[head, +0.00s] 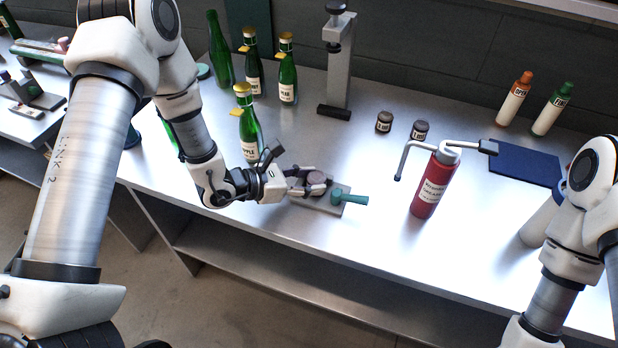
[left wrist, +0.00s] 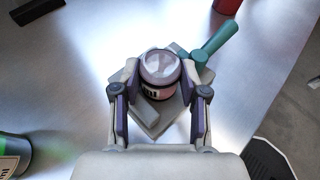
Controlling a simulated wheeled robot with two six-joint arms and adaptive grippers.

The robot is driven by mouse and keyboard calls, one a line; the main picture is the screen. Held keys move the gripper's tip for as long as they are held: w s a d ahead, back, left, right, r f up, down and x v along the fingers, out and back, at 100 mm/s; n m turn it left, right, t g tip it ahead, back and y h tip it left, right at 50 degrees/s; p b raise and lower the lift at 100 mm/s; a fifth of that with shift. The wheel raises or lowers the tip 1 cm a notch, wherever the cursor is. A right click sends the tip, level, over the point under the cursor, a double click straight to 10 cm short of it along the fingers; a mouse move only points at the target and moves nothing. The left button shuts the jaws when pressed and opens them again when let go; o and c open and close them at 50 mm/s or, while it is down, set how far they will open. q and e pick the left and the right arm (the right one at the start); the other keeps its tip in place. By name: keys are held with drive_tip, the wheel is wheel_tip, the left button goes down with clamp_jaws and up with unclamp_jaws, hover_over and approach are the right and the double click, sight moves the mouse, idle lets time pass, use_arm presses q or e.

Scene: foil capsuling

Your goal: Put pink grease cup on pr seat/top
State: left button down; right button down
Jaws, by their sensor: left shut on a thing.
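The pink grease cup (left wrist: 160,72) is a small round jar with a pale pinkish top and a dark-lettered label. It also shows in the head view (head: 317,178). My left gripper (head: 312,181) is shut around its sides, and the cup looks upright. Below it is a grey block fixture (left wrist: 147,127) with a green handle (left wrist: 217,40) sticking out on the right; the handle also shows in the head view (head: 350,199). The cup is over the fixture; whether it touches the seat I cannot tell, as cup and fingers hide it. My right gripper is out of view.
A green bottle (head: 246,125) stands close behind my left gripper, with several more behind it. A red grease bottle (head: 432,185) with a bent spout stands to the right. Two small dark jars (head: 384,122) and a grey press stand (head: 338,65) are farther back.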

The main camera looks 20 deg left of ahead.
use_arm(q)
drive_tip(key=shift+f+b, duration=0.2)
drive_tip(key=shift+b, duration=0.1)
drive_tip(key=c, duration=0.6)
unclamp_jaws()
drive_tip(key=shift+d+r, duration=0.1)
